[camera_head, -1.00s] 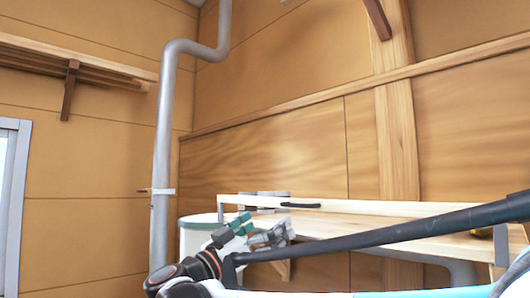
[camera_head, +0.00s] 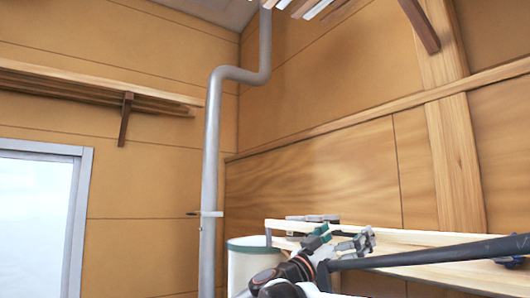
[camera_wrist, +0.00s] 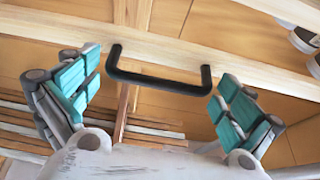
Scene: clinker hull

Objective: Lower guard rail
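The guard rail is a pale wooden board (camera_head: 410,237) running along the workbench in the head view. In the wrist view the rail (camera_wrist: 235,70) crosses the upper part of the picture, with a black bar handle (camera_wrist: 160,80) on it. My gripper (camera_wrist: 155,85) is open, its two teal-padded fingers on either side of the handle's ends. I see gaps between the fingers and the handle. In the head view my gripper (camera_head: 343,243) is in front of the rail and hides the handle.
A white bin (camera_head: 252,266) stands at the bench's left end, near a grey vertical pipe (camera_head: 211,150). Grey items (camera_head: 313,218) show just above the rail. A window (camera_head: 38,220) is at far left. A wall shelf (camera_head: 90,85) is higher up.

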